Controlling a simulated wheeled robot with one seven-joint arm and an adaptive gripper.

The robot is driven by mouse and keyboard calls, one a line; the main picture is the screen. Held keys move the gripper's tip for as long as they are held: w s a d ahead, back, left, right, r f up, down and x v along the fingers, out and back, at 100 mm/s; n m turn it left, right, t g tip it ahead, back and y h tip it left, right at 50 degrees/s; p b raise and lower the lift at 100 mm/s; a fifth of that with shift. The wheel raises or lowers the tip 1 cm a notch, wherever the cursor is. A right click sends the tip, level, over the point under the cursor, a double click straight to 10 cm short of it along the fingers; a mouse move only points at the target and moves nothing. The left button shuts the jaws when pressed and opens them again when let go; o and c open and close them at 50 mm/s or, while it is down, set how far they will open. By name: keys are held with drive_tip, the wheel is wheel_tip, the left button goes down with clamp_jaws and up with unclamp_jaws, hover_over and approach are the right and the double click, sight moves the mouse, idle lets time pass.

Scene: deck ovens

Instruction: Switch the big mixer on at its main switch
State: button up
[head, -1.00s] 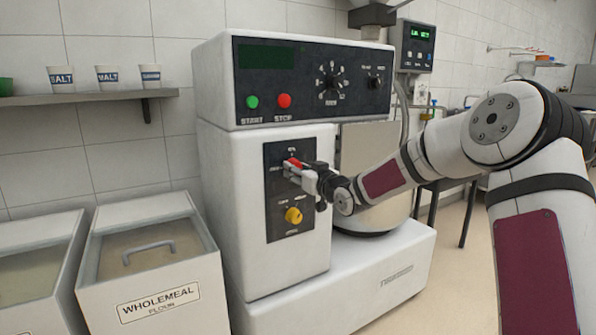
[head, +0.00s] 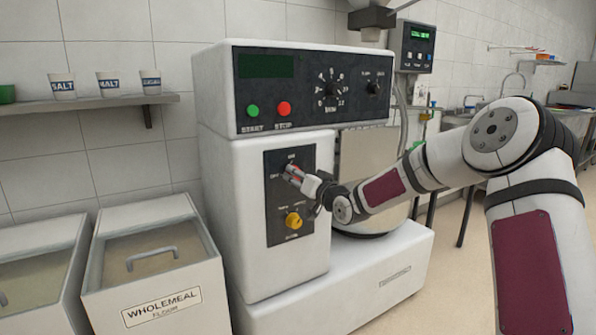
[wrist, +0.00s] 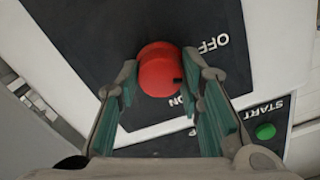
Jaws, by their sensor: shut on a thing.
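The big mixer (head: 266,215) stands in the middle of the head view, with a dark switch plate (head: 277,223) on its front. The red main switch knob (wrist: 160,68) is round and carries a small dark mark at its lower right in the wrist view. OFF and ON are printed beside it, ON partly hidden. My gripper (head: 298,175) is at the switch, its fingers on both sides of the knob and shut on it. In the head view the gripper hides most of the knob. The mixer's display (head: 266,65) is dark.
Below the red knob is a yellow knob (head: 293,221). Above are a green START button (head: 253,111) and a red STOP button (head: 284,109). A wholemeal flour bin (head: 160,303) stands at the left. A wall control box (head: 415,47) has a lit green display.

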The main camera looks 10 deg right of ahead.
drive_tip(key=m+p, duration=0.5)
drive_tip(key=m, duration=0.7)
drive_tip(key=shift+m+p, duration=0.35)
drive_tip(key=shift+m, duration=0.05)
idle(0.3)
drive_tip(key=o, duration=1.2)
drive_tip(key=shift+c, duration=0.2)
drive_tip(key=v, duration=1.2)
